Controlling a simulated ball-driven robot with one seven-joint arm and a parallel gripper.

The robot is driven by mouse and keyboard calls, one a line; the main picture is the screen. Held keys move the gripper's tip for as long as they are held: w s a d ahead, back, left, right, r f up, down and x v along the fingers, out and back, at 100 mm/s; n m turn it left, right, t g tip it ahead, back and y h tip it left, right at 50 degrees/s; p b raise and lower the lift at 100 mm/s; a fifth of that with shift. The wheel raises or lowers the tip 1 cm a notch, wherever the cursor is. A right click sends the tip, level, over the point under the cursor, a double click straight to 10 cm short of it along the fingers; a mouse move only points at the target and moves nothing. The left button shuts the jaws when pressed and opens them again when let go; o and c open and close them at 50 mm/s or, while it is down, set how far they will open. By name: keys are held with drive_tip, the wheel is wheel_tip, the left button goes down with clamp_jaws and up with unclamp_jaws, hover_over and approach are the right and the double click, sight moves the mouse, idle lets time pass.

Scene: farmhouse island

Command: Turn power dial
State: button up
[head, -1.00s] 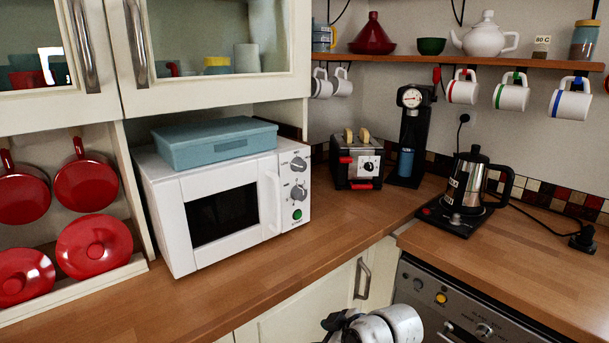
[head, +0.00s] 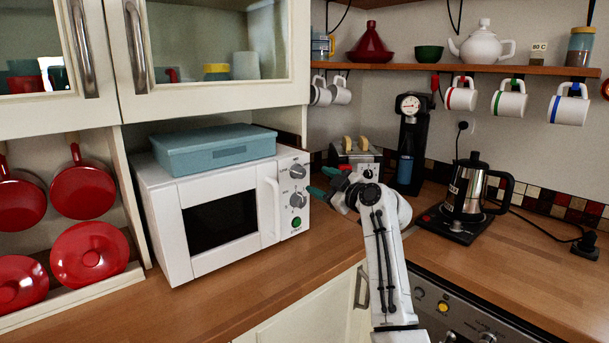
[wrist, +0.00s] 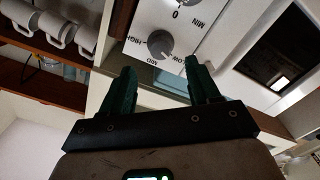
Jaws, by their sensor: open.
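The power dial (head: 297,170) is the upper grey knob on the white microwave's (head: 165,235) control panel. In the wrist view the power dial (wrist: 160,43) shows with HIGH, MID and LOW marks around it. My gripper (head: 323,182) is just right of the panel in the head view. In the wrist view my gripper (wrist: 159,69) has its two green fingers apart with nothing between them. The dial appears beyond the fingertips, between them, and not touched. A second dial (head: 298,199) is below it, with a green button (head: 296,222) at the bottom.
A blue box (head: 215,150) lies on the microwave. A toaster (head: 357,155) stands behind my arm, with a black coffee maker (head: 408,145) and a kettle (head: 468,190) to the right. Mugs (head: 461,97) hang under the shelf. Counter in front of the microwave is clear.

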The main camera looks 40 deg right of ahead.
sight(303, 174)
drive_tip(key=w, duration=0.7)
drive_tip(key=shift+w+a+p, duration=0.15)
drive_tip(key=shift+w+p, duration=0.05)
drive_tip(key=shift+p, duration=0.2)
drive_tip(key=shift+c, duration=0.3)
drive_tip(key=c, duration=1)
drive_tip(key=shift+o, duration=0.2)
